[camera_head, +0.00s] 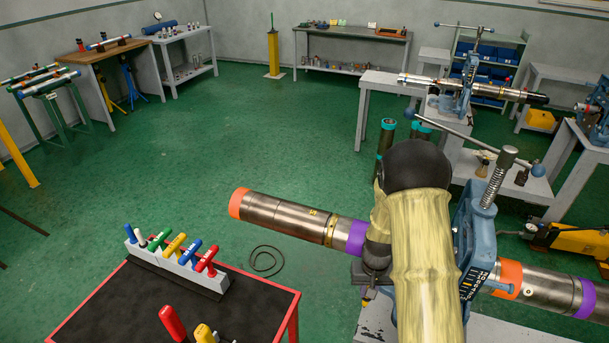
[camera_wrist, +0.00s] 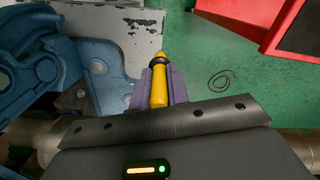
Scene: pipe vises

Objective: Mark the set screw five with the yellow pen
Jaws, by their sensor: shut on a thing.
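The yellow pen (camera_wrist: 158,90) is between the two purple fingers of my gripper (camera_wrist: 161,76) in the wrist view. A dark ring and a short yellow end show beyond the fingertips. In the head view my arm covers most of the gripper, beside the blue pipe vise (camera_head: 464,230). A steel pipe (camera_head: 290,216) with an orange end and a purple band runs behind my wrist. Its other part (camera_head: 545,285) comes out right of the vise. I cannot make out set screw five or any number; whether the pen touches anything is unclear.
A red-edged cart (camera_head: 255,303) with a black top stands front left. It bears a white rack (camera_head: 178,267) of coloured handles, and red and yellow handles (camera_head: 172,322) stand nearer. A chipped grey bench (camera_head: 375,325) is under the vise.

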